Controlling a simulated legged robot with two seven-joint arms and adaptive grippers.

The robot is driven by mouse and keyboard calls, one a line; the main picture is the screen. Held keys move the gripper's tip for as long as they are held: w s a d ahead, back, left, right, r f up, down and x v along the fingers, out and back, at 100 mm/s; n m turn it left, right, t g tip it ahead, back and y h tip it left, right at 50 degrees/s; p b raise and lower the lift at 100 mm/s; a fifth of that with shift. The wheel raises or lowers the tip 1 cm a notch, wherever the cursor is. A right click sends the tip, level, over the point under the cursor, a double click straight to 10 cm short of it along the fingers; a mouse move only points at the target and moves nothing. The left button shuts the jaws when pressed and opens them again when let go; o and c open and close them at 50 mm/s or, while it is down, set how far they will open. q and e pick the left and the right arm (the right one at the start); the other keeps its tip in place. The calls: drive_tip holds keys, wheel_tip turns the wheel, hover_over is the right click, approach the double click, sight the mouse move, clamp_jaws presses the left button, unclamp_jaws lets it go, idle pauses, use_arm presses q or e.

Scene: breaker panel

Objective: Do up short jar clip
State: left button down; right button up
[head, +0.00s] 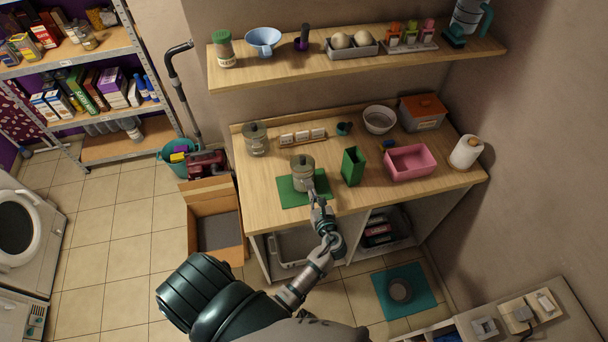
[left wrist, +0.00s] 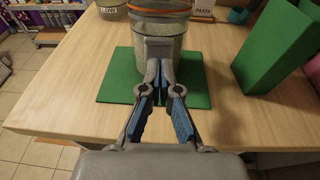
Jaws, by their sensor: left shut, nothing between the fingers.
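A clear clip-top jar (head: 302,175) with an orange ring at its rim stands upright on a green mat (head: 291,203) on the counter. It also shows in the left wrist view (left wrist: 187,58), its top partly cut off by the frame. My left gripper (head: 312,193) is at the front of this jar, and also fills the middle of the left wrist view (left wrist: 160,70). Its fingers are shut with nothing between them. Grey parts at the fingertips cover the jar's front, so I cannot tell how the clip sits. My right gripper is out of view.
A green open box (head: 353,166) stands close on the right, with a pink tub (head: 409,162) beyond. A shelf (head: 290,74) overhangs the counter's back. The front counter edge is clear.

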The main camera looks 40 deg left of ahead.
sight(310, 185)
use_arm(q)
drive_tip(key=shift+w+a+r+p, duration=0.15)
drive_tip(key=shift+a+r+p, duration=0.2)
drive_tip(key=shift+a+r, duration=0.1)
drive_tip(key=shift+w+a+r+p, duration=0.45)
drive_tip(key=shift+a+r+p, duration=0.1)
drive_tip(key=shift+r+p, duration=0.2)
drive_tip(key=shift+w+a+r, duration=0.55)
drive_tip(key=shift+a+r, duration=0.1)
drive_tip(key=shift+r, duration=0.1)
